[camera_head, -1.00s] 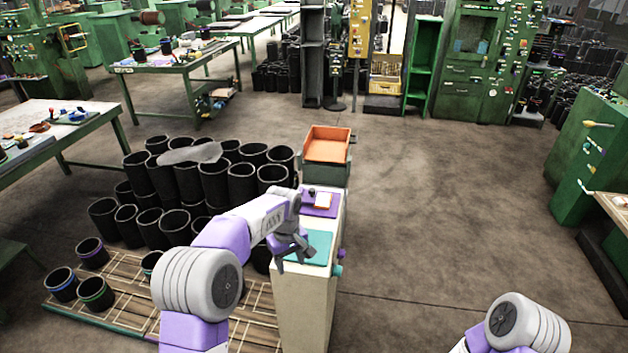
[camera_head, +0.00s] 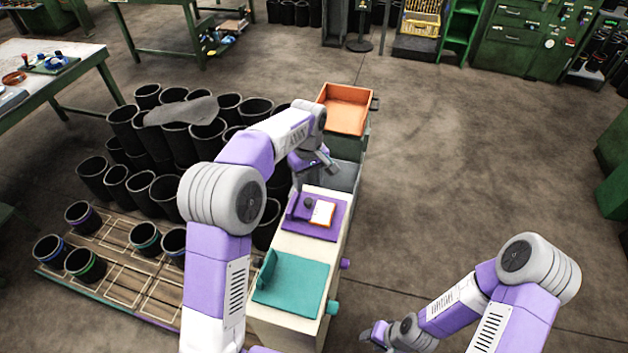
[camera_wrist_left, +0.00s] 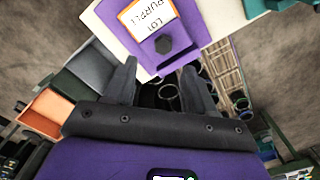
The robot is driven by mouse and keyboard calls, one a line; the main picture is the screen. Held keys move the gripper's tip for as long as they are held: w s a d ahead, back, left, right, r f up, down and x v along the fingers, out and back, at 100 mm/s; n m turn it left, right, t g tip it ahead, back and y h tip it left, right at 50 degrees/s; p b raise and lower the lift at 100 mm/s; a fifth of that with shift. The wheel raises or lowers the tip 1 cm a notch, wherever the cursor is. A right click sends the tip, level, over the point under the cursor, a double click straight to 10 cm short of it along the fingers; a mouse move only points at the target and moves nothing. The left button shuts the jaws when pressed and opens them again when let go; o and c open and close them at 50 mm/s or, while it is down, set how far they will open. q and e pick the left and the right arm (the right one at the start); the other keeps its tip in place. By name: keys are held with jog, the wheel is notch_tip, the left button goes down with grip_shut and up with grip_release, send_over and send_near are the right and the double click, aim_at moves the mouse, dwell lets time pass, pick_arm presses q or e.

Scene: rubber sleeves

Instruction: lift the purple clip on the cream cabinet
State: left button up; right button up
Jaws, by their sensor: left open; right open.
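The cream cabinet (camera_head: 290,243) stands in front of me, with a purple board and a teal board on its top. The purple clip (camera_head: 299,207) is a raised purple piece with a dark knob, beside a white card with an orange border; card and knob also show in the left wrist view, where the clip (camera_wrist_left: 178,52) lies just beyond the fingertips. My left gripper (camera_head: 314,168) is open and empty at the cabinet's far end, partly hidden by its own wrist. Its fingers show apart in the left wrist view (camera_wrist_left: 160,70). My right gripper (camera_head: 374,334) is open, low and right of the cabinet.
An orange tray (camera_head: 345,116) and a grey bin (camera_head: 343,177) stand beyond the cabinet. Black sleeves (camera_head: 125,190) crowd the left, some on a wooden pallet (camera_head: 130,285). A teal flap (camera_head: 267,268) stands up at the near end. The floor to the right is clear.

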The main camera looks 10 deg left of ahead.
aim_at(308, 201)
pick_arm(q)
jog(key=f, duration=0.4)
jog(key=f+b, duration=0.1)
jog(key=f, duration=0.2)
jog(key=shift+s, duration=0.4)
grip_shut()
jog(key=shift+a, duration=0.1)
